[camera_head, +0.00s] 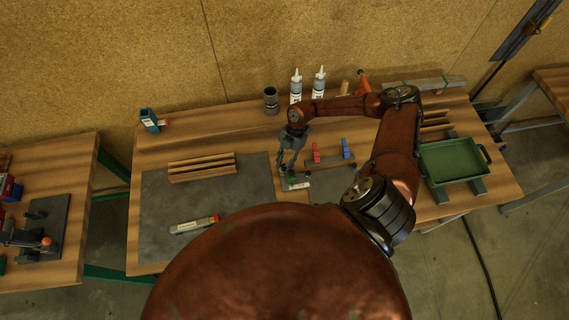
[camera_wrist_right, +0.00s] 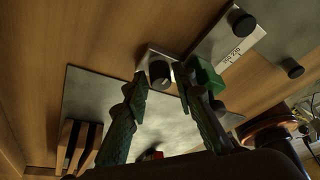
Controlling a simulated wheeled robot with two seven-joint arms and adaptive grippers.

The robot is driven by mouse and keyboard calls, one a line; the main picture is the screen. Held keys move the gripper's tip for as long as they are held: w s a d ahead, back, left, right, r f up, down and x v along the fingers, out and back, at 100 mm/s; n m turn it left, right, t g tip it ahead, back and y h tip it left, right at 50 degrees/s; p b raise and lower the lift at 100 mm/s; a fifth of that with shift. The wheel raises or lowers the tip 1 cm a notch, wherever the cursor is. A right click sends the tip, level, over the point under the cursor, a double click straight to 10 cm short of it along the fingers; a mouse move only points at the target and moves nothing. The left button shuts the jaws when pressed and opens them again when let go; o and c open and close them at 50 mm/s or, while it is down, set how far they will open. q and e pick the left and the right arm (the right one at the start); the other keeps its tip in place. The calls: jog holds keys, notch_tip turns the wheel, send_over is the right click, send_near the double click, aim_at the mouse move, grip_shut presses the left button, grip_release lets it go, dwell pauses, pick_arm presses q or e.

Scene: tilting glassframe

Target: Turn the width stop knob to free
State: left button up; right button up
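My right gripper (camera_head: 287,172) is over the middle of the workbench, pointing down at a small fixture with a white label strip (camera_head: 297,186). In the right wrist view its green fingers (camera_wrist_right: 160,83) are apart. A dark round knob (camera_wrist_right: 160,73) on a metal block shows in the gap between the fingertips; I cannot tell whether they touch it. A green block (camera_wrist_right: 207,75) is beside the right fingertip. A labelled plate (camera_wrist_right: 228,42), its text too small to read surely, carries another black knob (camera_wrist_right: 241,22). The knob's setting cannot be read. My left gripper is not in view.
Wooden strips (camera_head: 202,167) and a marker-like tool (camera_head: 194,225) lie on the grey mat (camera_head: 160,200). Red and blue clamps (camera_head: 330,152) stand right of my gripper. Two white bottles (camera_head: 296,86), a dark cup (camera_head: 271,100) and a green tray (camera_head: 453,163) are further off.

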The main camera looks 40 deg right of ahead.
grip_shut()
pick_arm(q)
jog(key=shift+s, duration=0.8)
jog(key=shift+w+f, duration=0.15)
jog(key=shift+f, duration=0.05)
pick_arm(e)
jog(key=shift+n, duration=0.4)
jog(key=shift+w+n+g+b, duration=0.1)
jog(key=shift+n+g+b, duration=0.3)
jog(key=shift+n, duration=0.3)
jog(key=n+g+h+b, duration=0.1)
jog(key=n, duration=0.2)
jog(key=n+g+h+b, duration=0.1)
jog(key=n, duration=0.2)
jog(key=shift+w+a, duration=0.15)
jog(key=n+h+b, duration=0.1)
jog(key=n, duration=0.1)
jog(key=n+h+b, duration=0.1)
jog(key=n, duration=0.2)
jog(key=shift+a+n, duration=0.15)
jog(key=shift+n, duration=0.15)
pick_arm(q)
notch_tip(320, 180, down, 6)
jog(key=b, duration=0.2)
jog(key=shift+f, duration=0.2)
pick_arm(e)
jog(key=shift+r+n+h, duration=0.1)
jog(key=shift+n+h, duration=0.7)
jog(key=shift+n, duration=1.2)
